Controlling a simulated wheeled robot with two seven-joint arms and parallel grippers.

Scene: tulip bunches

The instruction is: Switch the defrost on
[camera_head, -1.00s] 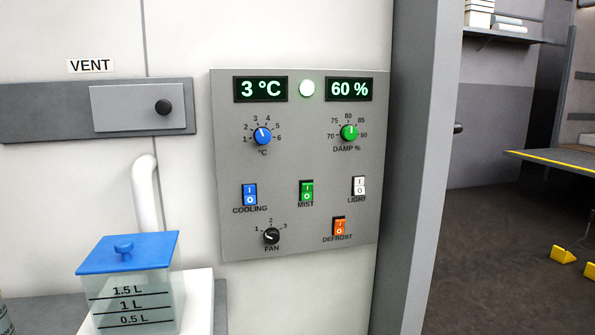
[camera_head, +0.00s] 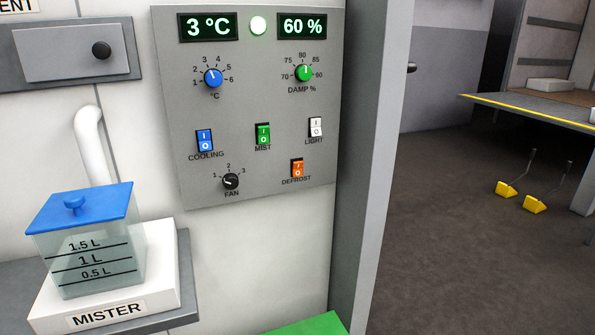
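The defrost switch (camera_head: 297,168) is a small orange rocker marked I and O, low on the right of the grey control panel (camera_head: 262,188). Its label DEFROST is just below it. Which side of the rocker is pressed in is too small to tell. Neither of my grippers shows in the head view.
Near the defrost switch are the white light switch (camera_head: 315,127), green mist switch (camera_head: 263,135), blue cooling switch (camera_head: 204,141) and black fan knob (camera_head: 231,181). A mister tank (camera_head: 90,262) stands at lower left. A door frame (camera_head: 370,150) stands right of the panel.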

